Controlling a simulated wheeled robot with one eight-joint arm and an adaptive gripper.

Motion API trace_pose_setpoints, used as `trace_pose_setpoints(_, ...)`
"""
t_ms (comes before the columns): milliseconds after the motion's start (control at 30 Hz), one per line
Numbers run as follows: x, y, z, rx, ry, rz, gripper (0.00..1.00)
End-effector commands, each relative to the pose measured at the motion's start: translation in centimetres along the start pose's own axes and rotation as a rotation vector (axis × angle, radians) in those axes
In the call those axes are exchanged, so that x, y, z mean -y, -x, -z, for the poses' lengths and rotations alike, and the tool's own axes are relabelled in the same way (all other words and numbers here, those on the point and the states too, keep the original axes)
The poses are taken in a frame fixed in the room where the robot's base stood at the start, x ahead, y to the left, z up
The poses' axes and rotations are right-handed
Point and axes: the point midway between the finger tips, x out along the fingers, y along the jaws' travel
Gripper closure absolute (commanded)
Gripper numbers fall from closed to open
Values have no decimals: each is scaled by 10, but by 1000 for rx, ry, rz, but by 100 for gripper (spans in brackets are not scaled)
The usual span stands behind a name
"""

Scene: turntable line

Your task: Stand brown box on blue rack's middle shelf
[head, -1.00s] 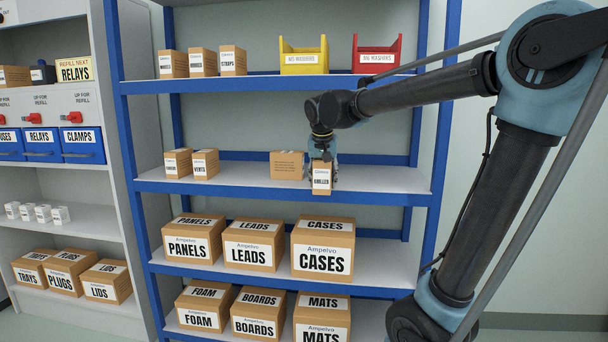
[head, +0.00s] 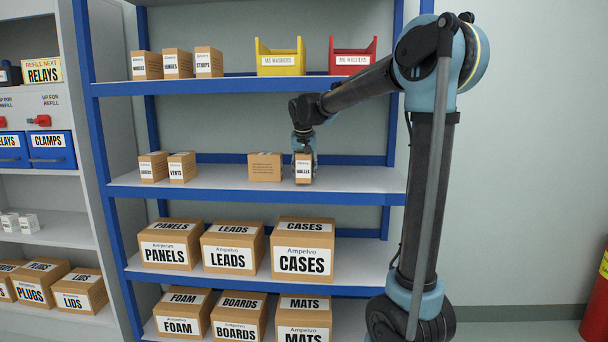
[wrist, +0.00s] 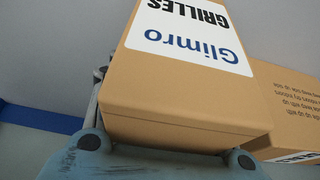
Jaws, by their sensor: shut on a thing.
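The brown box (head: 304,173), with a white label, is upright at the right part of the blue rack's shelf (head: 350,180) that carries small boxes. The blue rack (head: 110,170) has further shelves above and below.
Two small boxes, one labelled VENTS (head: 182,167), stand farther left. Yellow (head: 280,57) and red (head: 352,57) bins sit on the shelf above. The shelf's right end is clear.

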Motion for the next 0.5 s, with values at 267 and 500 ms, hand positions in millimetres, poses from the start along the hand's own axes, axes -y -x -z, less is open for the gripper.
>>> trace_pose_setpoints(267, 0, -21, 15, 0, 0, 0, 87)
trace_pose_setpoints(500, 0, -22, 14, 0, 0, 0, 49)
